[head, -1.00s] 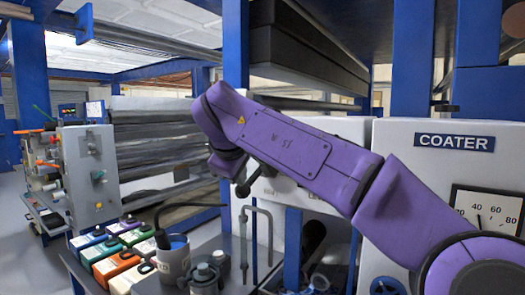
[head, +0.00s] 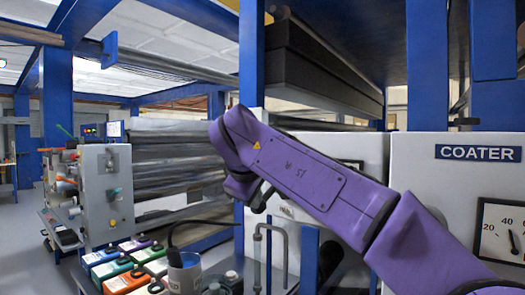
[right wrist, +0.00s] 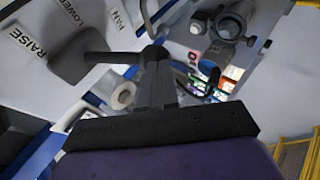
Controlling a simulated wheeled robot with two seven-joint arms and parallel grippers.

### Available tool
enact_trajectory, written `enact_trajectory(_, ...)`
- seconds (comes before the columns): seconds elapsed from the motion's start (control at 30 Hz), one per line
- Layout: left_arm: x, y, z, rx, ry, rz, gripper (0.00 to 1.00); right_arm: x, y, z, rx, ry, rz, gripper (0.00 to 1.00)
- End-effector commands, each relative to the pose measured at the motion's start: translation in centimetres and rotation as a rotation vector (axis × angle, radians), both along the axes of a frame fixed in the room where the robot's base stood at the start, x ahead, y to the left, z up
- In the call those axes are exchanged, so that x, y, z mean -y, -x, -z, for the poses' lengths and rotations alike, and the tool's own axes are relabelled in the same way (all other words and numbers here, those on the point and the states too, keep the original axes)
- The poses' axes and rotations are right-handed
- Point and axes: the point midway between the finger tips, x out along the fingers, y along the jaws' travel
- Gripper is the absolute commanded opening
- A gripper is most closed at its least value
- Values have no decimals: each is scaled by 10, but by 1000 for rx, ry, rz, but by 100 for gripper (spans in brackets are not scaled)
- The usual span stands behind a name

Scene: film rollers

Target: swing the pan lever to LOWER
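The pan lever (right wrist: 112,57) shows in the right wrist view as a dark grey arm on a white panel (right wrist: 30,85). The panel carries the labels RAISE (right wrist: 28,42), LOWER (right wrist: 66,23) and PAN (right wrist: 118,20). My right gripper (right wrist: 155,58) has its fingers close together at the lever's outer end and looks shut on it. The fingers hide part of that end. In the head view my purple right arm crosses the coater front, and the right gripper (head: 260,198) is small and partly hidden behind the wrist. My left gripper is in neither view.
The white coater housing with its COATER sign (head: 478,153) and dial (head: 503,232) stands at right. Bent grey pipes (head: 270,250), a mug (head: 184,272) and several coloured containers (head: 125,281) lie below. A roller machine (head: 105,190) stands at left.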

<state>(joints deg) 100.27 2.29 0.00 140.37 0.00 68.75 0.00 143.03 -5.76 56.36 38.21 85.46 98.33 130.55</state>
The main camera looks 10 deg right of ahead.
Motion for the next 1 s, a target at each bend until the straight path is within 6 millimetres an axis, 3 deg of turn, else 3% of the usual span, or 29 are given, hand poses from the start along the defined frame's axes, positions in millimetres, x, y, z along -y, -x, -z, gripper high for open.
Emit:
enact_trajectory(0.2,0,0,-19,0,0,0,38,-10,17,-36,6,0,1,0)
enact_trajectory(0.3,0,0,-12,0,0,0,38,-16,35,-47,8,1,1,0)
enact_trajectory(0.6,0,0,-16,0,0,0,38,-22,81,-88,6,0,11,0)
enact_trajectory(1.0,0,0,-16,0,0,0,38,-26,91,-95,4,0,8,0)
